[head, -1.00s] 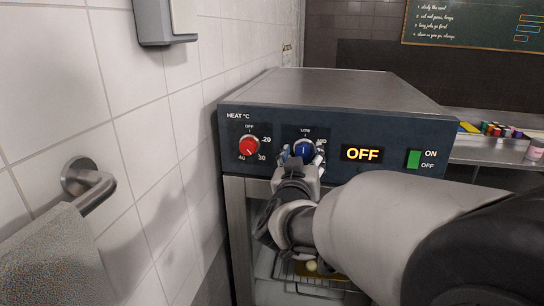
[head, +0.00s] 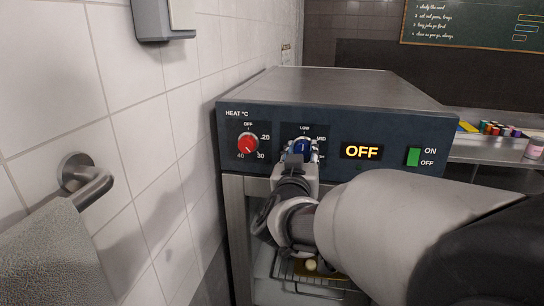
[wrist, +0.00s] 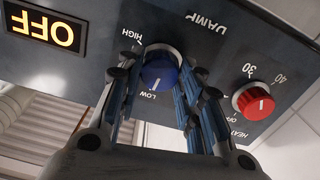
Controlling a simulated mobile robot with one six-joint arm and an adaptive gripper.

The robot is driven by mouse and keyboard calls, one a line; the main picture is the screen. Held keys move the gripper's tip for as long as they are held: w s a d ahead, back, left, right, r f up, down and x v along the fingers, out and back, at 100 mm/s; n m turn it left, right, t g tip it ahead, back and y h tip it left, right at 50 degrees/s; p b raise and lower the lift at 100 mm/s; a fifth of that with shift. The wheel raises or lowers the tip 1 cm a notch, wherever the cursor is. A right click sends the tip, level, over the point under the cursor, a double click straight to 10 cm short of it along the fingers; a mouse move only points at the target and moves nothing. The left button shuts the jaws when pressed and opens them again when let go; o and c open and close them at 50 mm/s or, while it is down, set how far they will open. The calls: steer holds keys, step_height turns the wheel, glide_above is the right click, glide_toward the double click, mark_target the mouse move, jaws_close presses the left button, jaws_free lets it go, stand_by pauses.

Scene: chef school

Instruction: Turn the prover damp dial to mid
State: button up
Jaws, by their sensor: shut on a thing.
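The blue damp dial (head: 303,146) is on the dark front panel of the prover (head: 230,150), right of the red heat dial. It also shows in the wrist view (wrist: 160,70), where the panel appears upside down. Its white pointer line points about at LOW. My gripper (head: 303,155) is shut on the blue dial, one finger on each side, as the wrist view (wrist: 160,85) shows. My gripper hides the dial's lower part in the head view.
The red heat dial (head: 248,145) is close to the left of the damp dial. To the right are a lit OFF display (head: 362,152) and a green switch (head: 413,157). A tiled wall with a towel rail (head: 88,185) and towel (head: 50,250) stands on the left.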

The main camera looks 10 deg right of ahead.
steer(key=m+b, duration=0.8)
steer(key=m, duration=0.2)
steer(key=shift+m, duration=0.4)
stand_by(0.4)
steer(key=o, duration=1.1)
steer(key=shift+c, duration=0.2)
steer(key=v, duration=1.2)
